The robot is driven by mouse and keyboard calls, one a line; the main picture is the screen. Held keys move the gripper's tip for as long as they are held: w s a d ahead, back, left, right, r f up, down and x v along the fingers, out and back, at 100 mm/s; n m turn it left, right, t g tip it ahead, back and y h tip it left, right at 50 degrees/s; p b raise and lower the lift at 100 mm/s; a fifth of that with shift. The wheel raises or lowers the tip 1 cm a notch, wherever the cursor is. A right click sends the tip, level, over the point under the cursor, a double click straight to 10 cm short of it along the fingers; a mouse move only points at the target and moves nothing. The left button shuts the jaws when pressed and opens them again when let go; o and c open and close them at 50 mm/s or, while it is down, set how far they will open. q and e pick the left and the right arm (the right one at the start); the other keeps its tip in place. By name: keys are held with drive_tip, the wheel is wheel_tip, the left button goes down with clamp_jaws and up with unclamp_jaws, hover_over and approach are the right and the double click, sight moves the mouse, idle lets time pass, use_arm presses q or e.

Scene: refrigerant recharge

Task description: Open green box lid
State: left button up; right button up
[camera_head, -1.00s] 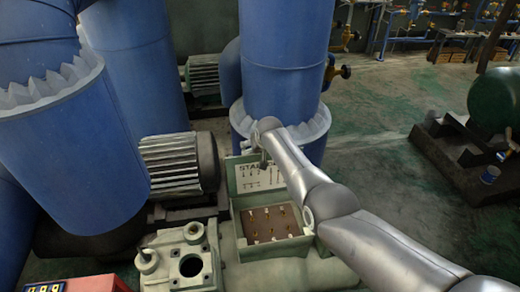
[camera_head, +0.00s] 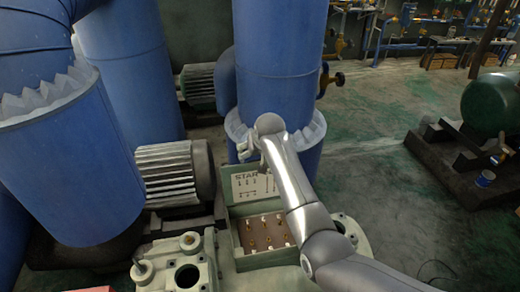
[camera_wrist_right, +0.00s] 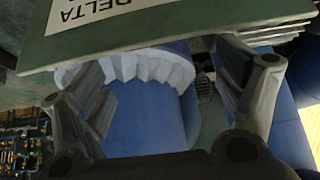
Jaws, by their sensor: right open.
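The green box (camera_head: 237,254) stands open, with rows of small terminals inside on a brown panel. Its lid (camera_head: 238,186) stands upright at the back edge, and its white inner label with "STAR" lettering faces me. In the right wrist view the lid (camera_wrist_right: 130,48) crosses the top, with part of a label reading "DELTA". My right gripper (camera_head: 252,155) is at the lid's top edge, partly hidden by my own wrist. In the wrist view its two fingers (camera_wrist_right: 175,95) are spread apart with nothing between them; whether they touch the lid I cannot tell. My left gripper is not seen.
A blue pipe (camera_head: 278,60) rises close behind the lid. A grey finned motor (camera_head: 172,175) stands left of the box, and a grey-green pump casing (camera_head: 185,262) is at its front left. Open floor (camera_head: 375,150) lies to the right, before a green tank (camera_head: 490,105).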

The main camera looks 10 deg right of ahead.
drive_tip(key=v, duration=0.4)
drive_tip(key=shift+a, duration=0.1)
